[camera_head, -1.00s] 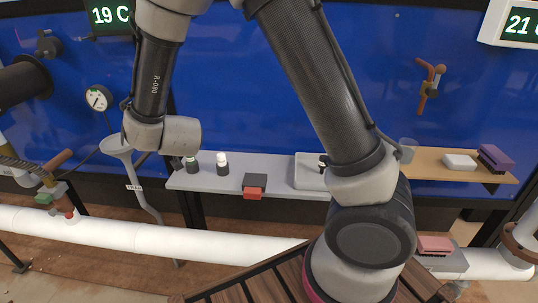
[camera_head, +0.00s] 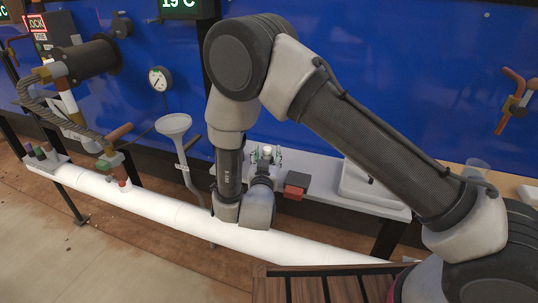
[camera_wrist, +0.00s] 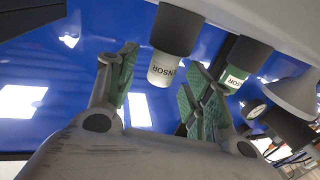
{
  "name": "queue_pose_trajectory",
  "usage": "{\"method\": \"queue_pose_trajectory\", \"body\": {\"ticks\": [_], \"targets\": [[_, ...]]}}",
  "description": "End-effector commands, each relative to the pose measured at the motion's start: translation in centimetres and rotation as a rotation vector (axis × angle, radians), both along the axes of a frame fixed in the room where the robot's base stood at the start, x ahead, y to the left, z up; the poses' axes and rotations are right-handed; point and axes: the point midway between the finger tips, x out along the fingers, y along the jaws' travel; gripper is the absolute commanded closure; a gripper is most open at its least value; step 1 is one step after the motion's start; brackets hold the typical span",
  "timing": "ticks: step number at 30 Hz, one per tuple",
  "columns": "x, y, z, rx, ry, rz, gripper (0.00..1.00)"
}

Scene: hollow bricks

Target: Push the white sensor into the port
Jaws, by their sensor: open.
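The white sensor (camera_wrist: 163,68), a dark cylinder with a white labelled end, shows between the fingers of my gripper (camera_wrist: 160,85) in the wrist view. The fingers have green pads and are open, apart from each other. A green-ended sensor (camera_wrist: 237,72) stands beside it, partly behind the right-hand finger. In the head view the gripper (camera_head: 266,155) is low at the grey shelf, and the white top of the sensor (camera_head: 267,149) shows there. Most of the sensor is hidden by the gripper. I cannot tell which fitting is the port.
A red and dark block (camera_head: 297,185) and a white tray (camera_head: 368,185) are on the grey shelf (camera_head: 325,190) to the right. A funnel (camera_head: 174,124) stands left of the arm. A white pipe (camera_head: 150,203) runs in front, bearing a valve (camera_head: 112,165) and a block with coloured caps (camera_head: 45,155).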

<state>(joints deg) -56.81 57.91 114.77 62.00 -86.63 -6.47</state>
Motion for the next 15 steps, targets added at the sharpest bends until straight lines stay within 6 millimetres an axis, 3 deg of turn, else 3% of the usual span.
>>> {"method": "queue_pose_trajectory", "body": {"ticks": [5,11,15], "targets": [[2.5,-0.3,-0.1,0.0,0.001,-0.001,0.49],[2.7,-0.2,-0.1,0.0,0.001,0.001,0.49],[2.7,-0.2,-0.1,0.0,0.001,0.001,0.71]]}}
